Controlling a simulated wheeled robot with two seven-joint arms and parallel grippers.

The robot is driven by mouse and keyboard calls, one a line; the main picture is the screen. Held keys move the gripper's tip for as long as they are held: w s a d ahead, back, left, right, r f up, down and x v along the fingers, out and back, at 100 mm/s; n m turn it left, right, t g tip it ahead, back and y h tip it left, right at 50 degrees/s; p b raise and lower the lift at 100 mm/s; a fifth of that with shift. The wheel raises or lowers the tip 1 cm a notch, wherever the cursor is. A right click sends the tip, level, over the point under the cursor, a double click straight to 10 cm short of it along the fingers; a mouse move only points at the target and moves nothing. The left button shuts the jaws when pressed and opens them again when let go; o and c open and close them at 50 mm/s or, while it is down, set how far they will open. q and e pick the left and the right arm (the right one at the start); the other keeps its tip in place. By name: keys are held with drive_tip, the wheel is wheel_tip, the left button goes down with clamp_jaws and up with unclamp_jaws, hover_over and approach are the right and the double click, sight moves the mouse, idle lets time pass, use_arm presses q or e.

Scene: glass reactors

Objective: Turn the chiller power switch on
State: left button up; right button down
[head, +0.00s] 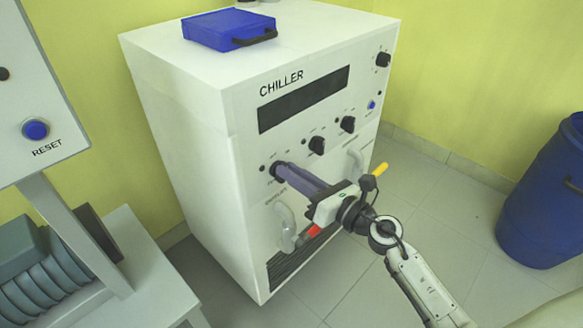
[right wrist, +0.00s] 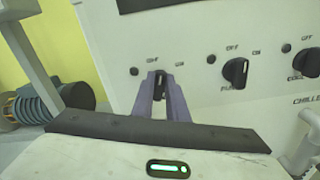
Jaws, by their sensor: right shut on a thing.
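The chiller (head: 180,110) is a white cabinet with a dark display (head: 305,98) under the word CHILLER. A row of black knobs runs below the display. My right gripper (head: 284,173) reaches the leftmost knob (head: 275,169), with its fingers on either side of it and shut on it. In the right wrist view the same knob (right wrist: 160,76) shows between the fingertips, with OFF and ON marks above it. Its lower label is hidden by the fingers, so I cannot read whether it is the power switch. My left gripper is out of view.
More knobs (head: 317,145) (head: 348,124) sit to the right on the panel. Pale hose fittings (head: 286,222) stick out below. A blue case (head: 228,29) lies on top. A RESET panel (head: 50,110) stands left, and a blue barrel (head: 545,200) right.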

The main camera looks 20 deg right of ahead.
use_arm(q)
drive_tip(key=p, duration=0.2)
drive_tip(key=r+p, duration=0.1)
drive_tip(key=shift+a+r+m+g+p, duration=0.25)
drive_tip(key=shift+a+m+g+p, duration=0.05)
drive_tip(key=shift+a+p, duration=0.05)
use_arm(e)
drive_tip(key=m, duration=0.8)
drive_tip(key=shift+w+d+f, duration=0.1)
drive_tip(key=shift+d+f, duration=0.15)
drive_tip(key=shift+d, duration=0.15)
drive_tip(key=shift+m, duration=0.3)
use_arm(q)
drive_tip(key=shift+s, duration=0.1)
use_arm(e)
drive_tip(key=c, duration=1.7)
unclamp_jaws()
drive_tip(key=shift+c, duration=0.2)
drive_tip(key=v, duration=1)
